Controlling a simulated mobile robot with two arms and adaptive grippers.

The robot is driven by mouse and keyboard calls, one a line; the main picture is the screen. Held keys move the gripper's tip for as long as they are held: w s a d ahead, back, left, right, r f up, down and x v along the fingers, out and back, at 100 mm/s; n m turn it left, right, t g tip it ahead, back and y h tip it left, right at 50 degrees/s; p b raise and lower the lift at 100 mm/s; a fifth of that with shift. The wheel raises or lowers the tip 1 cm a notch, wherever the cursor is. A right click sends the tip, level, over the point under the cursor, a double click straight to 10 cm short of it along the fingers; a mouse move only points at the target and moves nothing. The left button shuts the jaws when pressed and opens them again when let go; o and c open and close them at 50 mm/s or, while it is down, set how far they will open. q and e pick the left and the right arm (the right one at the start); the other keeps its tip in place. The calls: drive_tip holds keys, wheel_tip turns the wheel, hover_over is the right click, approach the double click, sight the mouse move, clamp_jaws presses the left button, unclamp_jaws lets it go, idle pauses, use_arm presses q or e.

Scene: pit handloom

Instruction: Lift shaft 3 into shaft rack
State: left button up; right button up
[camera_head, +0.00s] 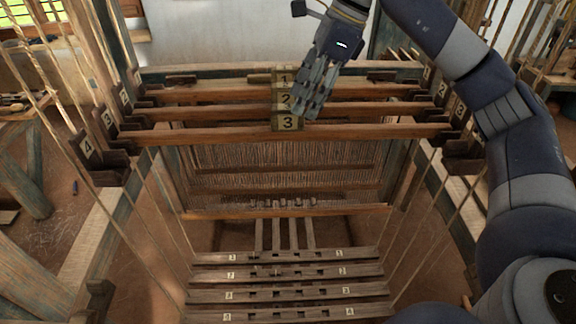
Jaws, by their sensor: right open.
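Shaft 3 (220,133) is a long wooden bar with a "3" plate (287,123) at its middle. It lies across the loom in front of shaft 2 (210,111) and shaft 1 (215,95). Its ends meet the dark notched blocks of the shaft rack, numbered on the left (108,118) and right (459,107). I cannot tell how the ends sit in the notches. My right gripper (304,110) points down, open, with its fingers at the number plates of shafts 2 and 3, partly covering the bars. I cannot tell whether they touch. My left gripper is out of view.
Rack place 4 (87,148) at the front left has no bar across it. Below are a heddle and reed frame (280,212) and several numbered slotted bars (285,294). Slanting cords hang on both sides. My right arm fills the right side.

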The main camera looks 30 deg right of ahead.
sight(287, 124)
drive_tip(key=shift+x, duration=1.05)
drive_tip(key=shift+a+f, duration=0.15)
drive_tip(key=shift+f, duration=0.15)
drive_tip(key=shift+w+a+f+p, duration=0.1)
drive_tip(key=shift+w+f+p, duration=0.15)
drive_tip(key=shift+p, duration=0.25)
drive_tip(key=p+x, duration=0.1)
drive_tip(key=x, duration=0.1)
drive_tip(key=p+x, duration=0.1)
drive_tip(key=x, duration=0.1)
drive_tip(key=shift+w+a+r, duration=0.1)
drive_tip(key=shift+w+a, duration=0.05)
drive_tip(key=shift+a, duration=0.1)
drive_tip(key=shift+f, duration=0.25)
drive_tip(key=shift+w+f, duration=0.1)
drive_tip(key=c, duration=0.3)
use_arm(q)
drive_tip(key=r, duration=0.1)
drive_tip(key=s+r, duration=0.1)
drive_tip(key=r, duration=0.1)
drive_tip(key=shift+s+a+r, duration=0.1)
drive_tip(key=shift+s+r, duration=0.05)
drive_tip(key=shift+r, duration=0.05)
use_arm(e)
clamp_jaws()
